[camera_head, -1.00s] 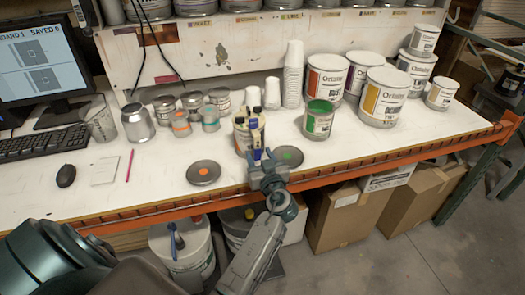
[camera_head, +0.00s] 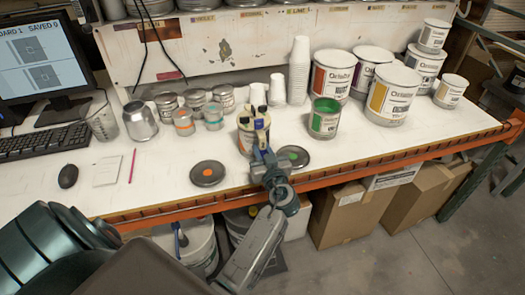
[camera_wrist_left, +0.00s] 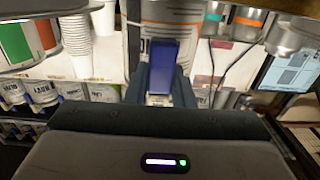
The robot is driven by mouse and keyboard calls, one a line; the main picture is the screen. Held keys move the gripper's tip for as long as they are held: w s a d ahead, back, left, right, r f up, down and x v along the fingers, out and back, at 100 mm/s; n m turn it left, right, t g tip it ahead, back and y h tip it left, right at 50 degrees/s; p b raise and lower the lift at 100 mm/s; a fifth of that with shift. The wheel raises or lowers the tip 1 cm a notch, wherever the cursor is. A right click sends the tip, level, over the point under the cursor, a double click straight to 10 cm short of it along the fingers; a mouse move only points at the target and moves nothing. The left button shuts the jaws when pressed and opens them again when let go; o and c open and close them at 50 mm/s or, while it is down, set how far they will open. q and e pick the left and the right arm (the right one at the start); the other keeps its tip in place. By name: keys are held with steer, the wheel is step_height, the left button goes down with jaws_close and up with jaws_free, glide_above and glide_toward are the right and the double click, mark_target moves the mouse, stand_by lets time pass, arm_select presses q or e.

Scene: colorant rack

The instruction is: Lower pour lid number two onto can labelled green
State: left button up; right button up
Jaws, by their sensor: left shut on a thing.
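The green can (camera_head: 324,118), with a white label and green top, stands upright on the bench, right of my gripper. Two flat grey lids lie near the front edge: one with an orange dot (camera_head: 207,174), one with a green dot (camera_head: 300,163). No lid number is readable. My right gripper is not in view.
Large paint cans (camera_head: 393,95) stand at the right, paper cups (camera_head: 298,72) behind, small tins (camera_head: 183,122) at the left. A keyboard (camera_head: 45,142) and mouse (camera_head: 68,176) are far left. The bench has an orange front rail (camera_head: 345,168). White bench between the orange-dot lid and the tins is bare.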

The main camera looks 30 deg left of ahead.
arm_select(q)
jaws_close()
steer(key=shift+r, duration=0.5)
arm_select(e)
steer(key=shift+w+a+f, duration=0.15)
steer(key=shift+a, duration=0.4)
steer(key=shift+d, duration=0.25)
